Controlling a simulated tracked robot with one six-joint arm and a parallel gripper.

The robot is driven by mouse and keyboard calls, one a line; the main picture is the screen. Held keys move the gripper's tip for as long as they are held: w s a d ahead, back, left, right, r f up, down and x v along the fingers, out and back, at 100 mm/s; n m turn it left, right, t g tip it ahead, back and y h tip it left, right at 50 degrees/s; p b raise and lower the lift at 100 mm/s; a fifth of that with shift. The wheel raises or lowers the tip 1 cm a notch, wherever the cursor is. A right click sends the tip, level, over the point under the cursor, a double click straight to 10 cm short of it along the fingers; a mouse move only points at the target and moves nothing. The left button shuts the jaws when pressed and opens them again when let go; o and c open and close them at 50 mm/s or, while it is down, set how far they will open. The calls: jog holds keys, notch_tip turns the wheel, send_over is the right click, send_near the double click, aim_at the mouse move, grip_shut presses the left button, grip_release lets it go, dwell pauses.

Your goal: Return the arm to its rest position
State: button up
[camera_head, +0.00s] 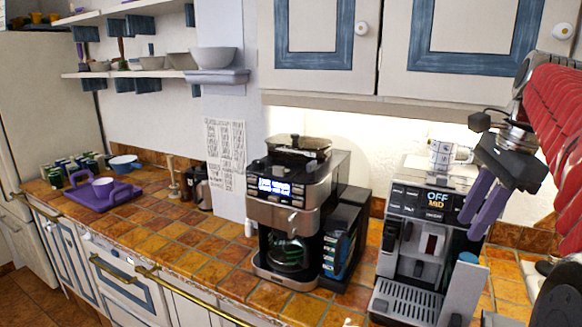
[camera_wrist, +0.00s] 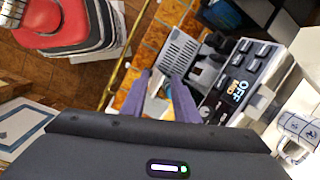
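My gripper (camera_head: 481,212) has two purple fingers and hangs in front of the right side of the espresso machine (camera_head: 418,240). My red, ribbed arm comes in from the right edge of the head view. In the wrist view my gripper (camera_wrist: 160,104) shows its two fingers apart, with nothing held between them. The machine's drip tray and its panel reading OFF and MID (camera_wrist: 232,90) lie beyond the fingertips there. I cannot tell the exact distance from the fingers to the machine.
A patterned mug (camera_head: 449,152) stands on top of the espresso machine. A coffee maker (camera_head: 285,215) with a glass jug stands to its left. Wall cabinets (camera_head: 430,45) hang above. A purple tray (camera_head: 85,198) sits at the far left, with open tiled counter (camera_head: 185,245) between.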

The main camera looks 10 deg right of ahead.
jog(key=s+a+f+n+t+h, duration=0.1)
jog(key=s+a+f+n, duration=0.1)
jog(key=a+f+n, duration=0.4)
jog(key=s+a+f+n, duration=0.15)
jog(key=a+n, duration=0.25)
jog(key=a, duration=0.4)
jog(key=s+a+f+n+t, duration=0.2)
jog(key=s+a+f+n, duration=0.6)
jog(key=a+f+n, duration=0.2)
notch_tip(320, 180, down, 2)
jog(key=shift+s+f+n+t, duration=0.15)
jog(key=shift+n+t, duration=0.25)
jog(key=shift+o, duration=0.6)
dwell(0.4)
